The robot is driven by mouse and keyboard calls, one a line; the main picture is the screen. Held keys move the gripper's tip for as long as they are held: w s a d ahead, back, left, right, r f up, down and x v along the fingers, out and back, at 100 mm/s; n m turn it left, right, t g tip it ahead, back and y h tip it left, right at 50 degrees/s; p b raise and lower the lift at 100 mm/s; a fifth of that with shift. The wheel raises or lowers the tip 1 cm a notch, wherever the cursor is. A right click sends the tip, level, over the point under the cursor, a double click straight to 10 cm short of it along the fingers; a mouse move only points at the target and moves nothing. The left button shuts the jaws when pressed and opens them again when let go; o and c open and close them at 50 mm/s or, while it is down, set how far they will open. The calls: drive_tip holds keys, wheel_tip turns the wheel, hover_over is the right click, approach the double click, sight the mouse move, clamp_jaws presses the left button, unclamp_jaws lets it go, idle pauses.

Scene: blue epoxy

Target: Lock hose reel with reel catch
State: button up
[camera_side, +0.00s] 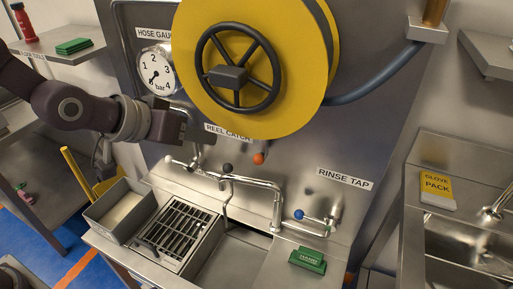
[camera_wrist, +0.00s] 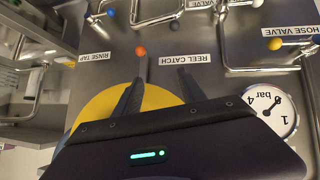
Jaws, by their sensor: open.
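The yellow hose reel (camera_side: 205,85) with its black handwheel hangs on the steel panel in the side view; part of it also shows yellow behind my fingers in the wrist view (camera_wrist: 160,97). My gripper (camera_side: 200,138) is open and appears empty (camera_wrist: 161,74), in front of the panel below the reel.
A pressure gauge (camera_side: 154,73) is left of the reel. A blue-knobbed rinse tap (camera_side: 299,214), a bent pipe (camera_side: 250,181) and a black knob (camera_side: 227,168) stand out below. A yellow knob (camera_wrist: 275,44) sits by the HOSE VALVE label. A drain grate (camera_side: 175,234) lies underneath.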

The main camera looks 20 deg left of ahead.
drive_tip(key=t, duration=0.2)
approach(257, 162)
drive_tip(key=w+a, duration=0.2)
drive_tip(key=w, duration=0.1)
drive_tip(key=f+t, duration=0.1)
drive_tip(key=t, duration=0.1)
drive_tip(key=d+f+t, duration=0.1)
drive_tip(key=f+t, duration=0.1)
drive_tip(key=d+f+t+h, duration=0.1)
drive_tip(key=f, duration=0.1)
drive_tip(key=shift+w+f+t, duration=0.1)
drive_tip(key=shift+w+t, duration=0.1)
drive_tip(key=shift+t, duration=0.2)
drive_tip(key=w, duration=0.3)
drive_tip(key=w+d, duration=0.1)
drive_tip(key=w, duration=0.2)
drive_tip(key=shift+w+d, duration=0.2)
drive_tip(key=shift+w, duration=0.1)
clamp_jaws()
drive_tip(key=shift+s+d+h, duration=0.1)
drive_tip(key=shift+d+h, duration=0.1)
drive_tip(key=shift+h, duration=0.1)
